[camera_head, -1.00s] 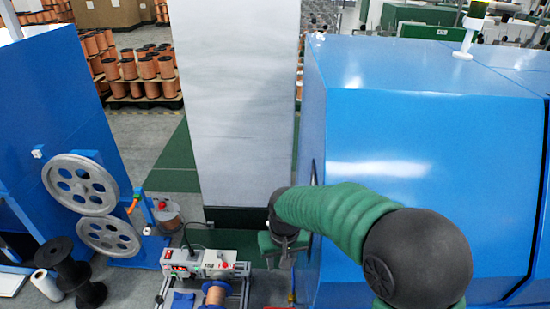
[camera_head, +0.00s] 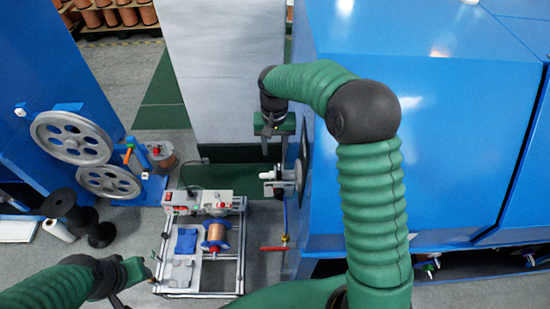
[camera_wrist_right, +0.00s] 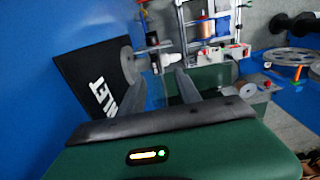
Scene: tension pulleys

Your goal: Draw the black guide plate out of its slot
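A black panel with white letters (camera_wrist_right: 95,90) is on the blue cabinet's side in the right wrist view; it shows edge-on in the head view (camera_head: 303,150). A pale fitting with a roller (camera_head: 280,178) juts from the cabinet beside it. I cannot make out for sure which dark part is the guide plate, or its slot. My right gripper (camera_head: 275,145) points down above the fitting, apart from it. Its fingers (camera_wrist_right: 158,85) are spread and empty in the right wrist view. My left gripper (camera_head: 133,288) is at the lower left, its fingers apart with nothing visible between them.
An aluminium-framed bench unit (camera_head: 242,255) with a copper spool (camera_head: 216,236) stands left of the fitting. Grey pulley wheels (camera_head: 72,138) and black spools (camera_head: 75,215) are farther left. The blue cabinet (camera_head: 430,150) fills the right side. A white column (camera_head: 225,70) stands behind.

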